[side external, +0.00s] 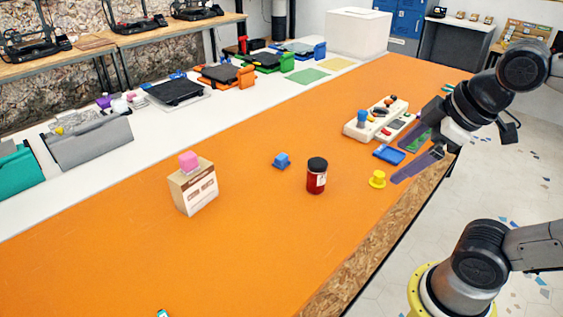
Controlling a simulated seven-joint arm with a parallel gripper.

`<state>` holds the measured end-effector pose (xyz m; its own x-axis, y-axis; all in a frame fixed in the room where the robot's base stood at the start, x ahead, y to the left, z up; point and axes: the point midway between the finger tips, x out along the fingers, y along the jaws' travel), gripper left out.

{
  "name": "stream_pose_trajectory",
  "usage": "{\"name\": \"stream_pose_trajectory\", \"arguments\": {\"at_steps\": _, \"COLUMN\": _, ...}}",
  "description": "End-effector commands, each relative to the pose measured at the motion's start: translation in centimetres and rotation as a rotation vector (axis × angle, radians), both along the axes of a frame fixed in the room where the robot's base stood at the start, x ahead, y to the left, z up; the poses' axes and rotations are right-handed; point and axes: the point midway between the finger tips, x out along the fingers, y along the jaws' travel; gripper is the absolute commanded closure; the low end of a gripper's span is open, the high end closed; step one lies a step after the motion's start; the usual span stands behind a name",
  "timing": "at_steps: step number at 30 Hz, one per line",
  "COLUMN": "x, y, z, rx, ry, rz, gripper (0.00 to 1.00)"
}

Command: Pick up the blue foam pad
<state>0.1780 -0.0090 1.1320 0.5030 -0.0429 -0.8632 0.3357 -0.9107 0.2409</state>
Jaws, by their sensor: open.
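A flat blue piece (389,154), which looks like the blue foam pad, lies on the orange table top (240,245) near its right edge. My gripper (399,164) is open, with its two translucent purplish fingers spread apart. The fingers are close to the right side of the flat blue piece, and nothing shows held between them. I cannot tell from this one view how high the fingertips are above the table.
A white board with knobs (365,128) lies just behind the blue piece. A yellow spool-like part (377,179) stands in front of it. A red jar with black lid (317,176) and a box (195,190) with a pink cube (188,161) stand left. The front left table is mostly clear.

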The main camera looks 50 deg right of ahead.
Motion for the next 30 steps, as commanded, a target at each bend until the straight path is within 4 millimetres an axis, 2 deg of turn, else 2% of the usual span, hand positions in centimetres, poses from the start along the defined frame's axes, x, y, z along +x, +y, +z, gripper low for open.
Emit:
{"name": "stream_pose_trajectory", "arguments": {"at_steps": 1, "x": 1.1, "y": -0.3, "z": 1.4, "rx": -0.048, "ry": -0.001, "rz": 0.055, "gripper": 0.07}}
{"name": "stream_pose_trajectory", "arguments": {"at_steps": 6, "x": 5.2, "y": -1.4, "z": 5.5, "rx": -0.214, "ry": 0.022, "rz": 0.246, "gripper": 0.07}}
{"name": "stream_pose_trajectory", "arguments": {"at_steps": 11, "x": 10.3, "y": -2.6, "z": 8.3, "rx": -0.361, "ry": 0.077, "rz": 0.417, "gripper": 0.07}}
{"name": "stream_pose_trajectory", "arguments": {"at_steps": 15, "x": 15.8, "y": -3.7, "z": 9.9, "rx": -0.480, "ry": 0.141, "rz": 0.565, "gripper": 0.07}}
{"name": "stream_pose_trajectory", "arguments": {"at_steps": 19, "x": 20.9, "y": -4.8, "z": 10.0, "rx": -0.568, "ry": 0.211, "rz": 0.685, "gripper": 0.07}}
{"name": "stream_pose_trajectory", "arguments": {"at_steps": 23, "x": 25.9, "y": -5.9, "z": 9.0, "rx": -0.637, "ry": 0.283, "rz": 0.792, "gripper": 0.07}}
{"name": "stream_pose_trajectory", "arguments": {"at_steps": 26, "x": 29.6, "y": -6.7, "z": 7.5, "rx": -0.677, "ry": 0.340, "rz": 0.866, "gripper": 0.07}}
{"name": "stream_pose_trajectory", "arguments": {"at_steps": 30, "x": 34.4, "y": -7.8, "z": 4.1, "rx": -0.714, "ry": 0.421, "rz": 0.955, "gripper": 0.07}}
